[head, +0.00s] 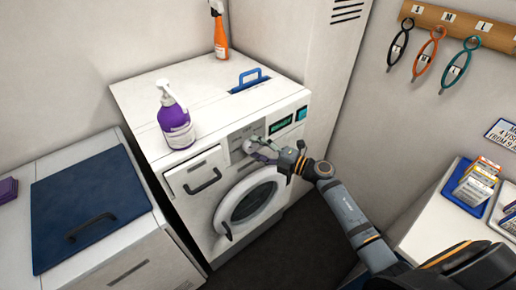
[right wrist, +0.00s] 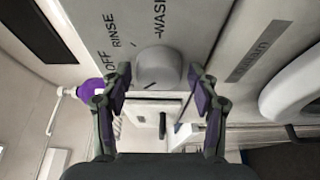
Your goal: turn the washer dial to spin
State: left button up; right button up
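The washer (head: 222,208) is a white front loader with a round door. Its dial (head: 249,146) is a pale round knob on a grey panel at the upper front. In the right wrist view the dial (right wrist: 157,66) is near the top middle, with "OFF", "RINSE" and "WASH" printed around it; no "SPIN" label can be read. A small dark mark shows at the dial's lower edge. My right gripper (head: 264,151) is at the panel, open, its two fingers (right wrist: 158,88) on either side of the dial with gaps showing. My left gripper is not in view.
A purple pump bottle (head: 175,120) and a blue handle (head: 250,79) are on the washer top. An orange spray bottle (head: 220,35) stands behind. A cabinet with a blue lid (head: 90,205) is at left. A white counter (head: 432,225) is at right.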

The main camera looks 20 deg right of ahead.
jog(key=shift+o, duration=0.3)
jog(key=v, duration=1.2)
jog(key=shift+d, duration=0.1)
